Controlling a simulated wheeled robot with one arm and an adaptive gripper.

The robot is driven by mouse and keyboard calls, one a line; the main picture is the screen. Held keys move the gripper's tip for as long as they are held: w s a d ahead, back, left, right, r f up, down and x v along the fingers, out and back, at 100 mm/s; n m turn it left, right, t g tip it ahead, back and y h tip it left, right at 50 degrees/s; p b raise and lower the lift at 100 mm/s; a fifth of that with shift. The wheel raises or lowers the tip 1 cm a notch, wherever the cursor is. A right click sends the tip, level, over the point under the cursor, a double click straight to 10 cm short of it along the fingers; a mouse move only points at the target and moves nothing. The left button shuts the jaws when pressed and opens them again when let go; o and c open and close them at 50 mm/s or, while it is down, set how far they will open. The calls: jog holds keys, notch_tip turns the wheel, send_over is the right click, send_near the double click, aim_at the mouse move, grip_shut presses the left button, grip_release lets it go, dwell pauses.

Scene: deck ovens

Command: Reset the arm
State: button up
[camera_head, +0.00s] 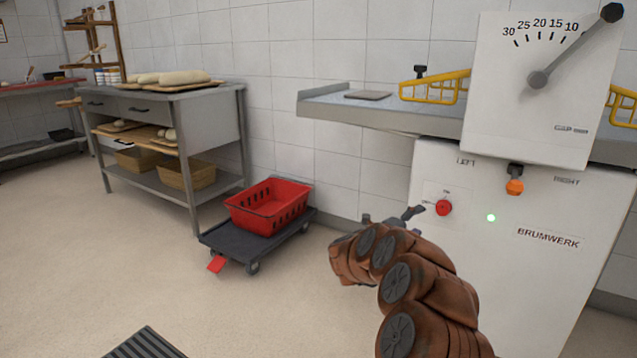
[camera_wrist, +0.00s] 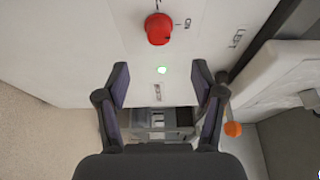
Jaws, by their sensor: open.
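My brown arm reaches up from the lower right in the head view, folded in front of the white machine (camera_head: 540,270). My gripper (camera_head: 405,215) shows partly behind the arm's end, near the machine's front panel. In the wrist view my gripper (camera_wrist: 160,85) is open, with its two dark fingers apart and nothing between them. The red knob (camera_head: 443,207) on the panel also shows in the wrist view (camera_wrist: 158,29), beyond the fingertips. A small green light (camera_head: 491,217) is lit; it appears between the fingers in the wrist view (camera_wrist: 161,70).
An orange-tipped lever (camera_head: 514,186) hangs below the dial plate (camera_head: 548,85). A metal shelf (camera_head: 375,112) with yellow guards (camera_head: 436,87) is above. A red basket (camera_head: 270,205) sits on a dark cart (camera_head: 250,244). A worktable (camera_head: 205,103) with dough stands left. Floor at centre left is open.

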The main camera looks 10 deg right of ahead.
jog(key=w+a+r+n+t+y+p, duration=0.3)
jog(key=a+r+n+t+y+p, duration=0.15)
jog(key=a+r, duration=0.45)
jog(key=w+a+r+n+t+y+p, duration=0.3)
jog(key=a+r+n+y+p, duration=0.25)
jog(key=a+r, duration=0.35)
jog(key=s+a+r+n+g+y+p, duration=0.3)
jog(key=s+a+r+n+y+p, duration=0.8)
jog(key=s+a+r, duration=0.4)
jog(key=s+a+r+n+g+p, duration=0.25)
jog(key=s+n+g+p, duration=0.35)
jog(key=s+p, duration=0.7)
jog(key=s+d+r+n+g+h+p, duration=0.1)
jog(key=s+d+g+p, duration=0.1)
jog(key=s, duration=0.9)
jog(key=s+d+r+n+g+h+p, duration=0.1)
jog(key=s+d+g+h+p, duration=0.1)
jog(key=s+d, duration=0.4)
jog(key=s+d+r+n+g+h+p, duration=0.1)
jog(key=s+d+g+p, duration=0.3)
jog(key=s, duration=1.2)
jog(key=shift+s+d+r+n+h+p, duration=0.3)
jog(key=shift+d+h+p, duration=0.1)
jog(key=shift+h, duration=0.2)
